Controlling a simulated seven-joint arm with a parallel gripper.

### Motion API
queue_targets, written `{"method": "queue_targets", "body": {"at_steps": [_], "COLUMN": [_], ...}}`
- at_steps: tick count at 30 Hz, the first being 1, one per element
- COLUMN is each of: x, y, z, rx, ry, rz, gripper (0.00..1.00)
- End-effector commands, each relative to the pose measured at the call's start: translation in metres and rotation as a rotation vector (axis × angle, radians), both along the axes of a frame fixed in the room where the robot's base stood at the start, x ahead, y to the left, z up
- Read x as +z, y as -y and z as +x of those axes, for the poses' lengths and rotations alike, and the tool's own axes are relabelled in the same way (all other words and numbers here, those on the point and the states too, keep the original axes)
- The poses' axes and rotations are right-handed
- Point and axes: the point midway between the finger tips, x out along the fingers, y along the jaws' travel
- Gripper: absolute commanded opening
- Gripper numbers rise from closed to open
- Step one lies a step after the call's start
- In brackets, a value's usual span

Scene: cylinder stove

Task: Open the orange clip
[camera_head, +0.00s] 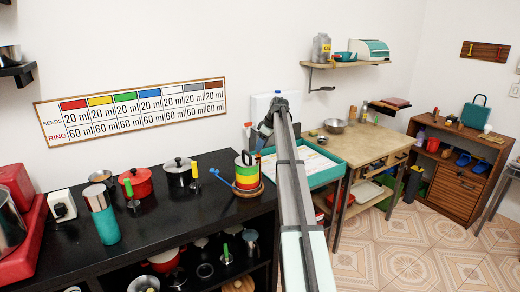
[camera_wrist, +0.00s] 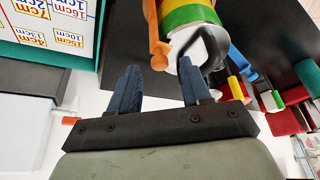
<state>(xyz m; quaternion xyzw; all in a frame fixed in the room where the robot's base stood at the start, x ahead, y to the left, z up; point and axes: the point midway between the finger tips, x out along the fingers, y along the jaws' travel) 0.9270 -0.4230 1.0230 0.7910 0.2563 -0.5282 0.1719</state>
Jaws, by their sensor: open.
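The orange clip (camera_wrist: 154,35) shows in the wrist view as an upright bar with a thicker end, beside a cylinder (camera_wrist: 187,14) with yellow and green bands. Its thicker end appears between my gripper's two blue fingertips (camera_wrist: 160,72), with visible space on both sides. My gripper is open and holds nothing. In the head view, the banded cylinder (camera_head: 247,174) stands on the black counter, and my gripper (camera_head: 264,129) is above and right of it. I cannot make out the orange clip there.
A blue clip (camera_head: 220,178) is on the cylinder's left side. A teal-edged tray (camera_head: 326,171) lies to the right.

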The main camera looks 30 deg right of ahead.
Motion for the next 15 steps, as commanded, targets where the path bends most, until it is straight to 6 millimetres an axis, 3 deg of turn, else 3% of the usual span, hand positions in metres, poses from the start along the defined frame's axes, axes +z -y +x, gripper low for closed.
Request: {"method": "queue_targets", "body": {"at_steps": [6,15], "x": [-0.018,-0.022], "y": [-0.004,-0.005], "z": [0.006,0.007], "rx": [-0.001,-0.001], "ry": [-0.001,0.0], "rz": [0.0,0.0], "gripper": [0.48,0.48]}}
